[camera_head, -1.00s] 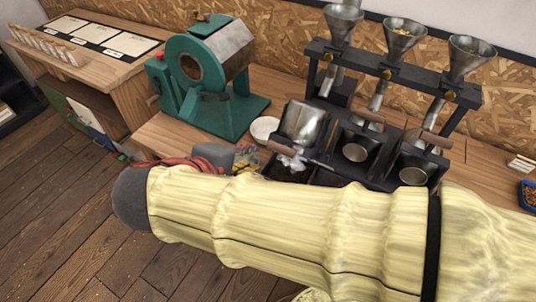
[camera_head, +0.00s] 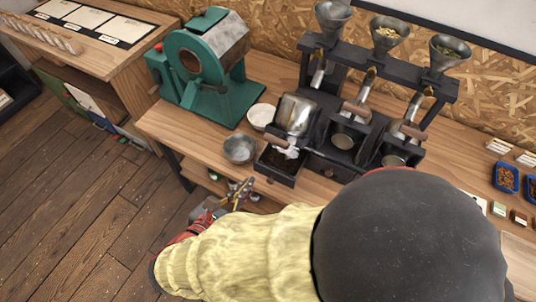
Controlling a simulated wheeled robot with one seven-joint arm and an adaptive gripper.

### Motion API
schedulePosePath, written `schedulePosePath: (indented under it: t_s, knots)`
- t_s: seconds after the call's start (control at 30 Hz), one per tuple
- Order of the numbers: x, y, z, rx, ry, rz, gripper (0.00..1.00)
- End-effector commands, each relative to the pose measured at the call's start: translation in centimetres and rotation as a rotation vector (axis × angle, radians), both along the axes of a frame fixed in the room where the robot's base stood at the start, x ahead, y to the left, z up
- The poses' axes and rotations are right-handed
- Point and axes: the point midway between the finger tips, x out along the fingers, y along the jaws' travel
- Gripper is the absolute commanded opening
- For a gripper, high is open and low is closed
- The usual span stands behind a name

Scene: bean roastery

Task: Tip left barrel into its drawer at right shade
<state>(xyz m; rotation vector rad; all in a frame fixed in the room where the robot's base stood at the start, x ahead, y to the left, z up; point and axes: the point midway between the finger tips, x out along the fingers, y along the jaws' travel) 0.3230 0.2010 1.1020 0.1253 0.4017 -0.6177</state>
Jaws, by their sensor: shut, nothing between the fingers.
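The left barrel (camera_head: 297,114) is a shiny metal drum on the black roaster stand. It is tipped, with its side showing, unlike the two barrels to its right. Its wooden handle (camera_head: 275,138) points to the front left. Below it, the left drawer (camera_head: 280,165) is pulled out, with dark contents inside. A whitish clump (camera_head: 290,150) shows between barrel and drawer; I cannot tell what it is. My gripper (camera_head: 238,192) is shut and empty, in front of and below the bench edge, apart from the barrel and handle. My arm hides the lower right.
A metal bowl (camera_head: 239,149) and a white dish (camera_head: 261,116) lie left of the drawer. A green roaster (camera_head: 210,65) stands behind them. Blue trays (camera_head: 507,178) are at right. Open floor lies left.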

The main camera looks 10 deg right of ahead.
Motion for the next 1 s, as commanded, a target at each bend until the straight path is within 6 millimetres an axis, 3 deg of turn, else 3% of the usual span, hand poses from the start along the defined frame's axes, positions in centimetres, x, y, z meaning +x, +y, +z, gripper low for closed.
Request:
schedulePosePath:
  t_s: [0.53, 0.73, 1.0]
  knots:
    - [6.9, -5.2, -3.9, 0.003, -0.001, -0.007, 0.00]
    - [8.9, -6.6, -2.8, 0.006, -0.003, -0.006, 0.00]
    - [9.9, -7.2, -2.3, 0.004, -0.003, -0.002, 0.00]
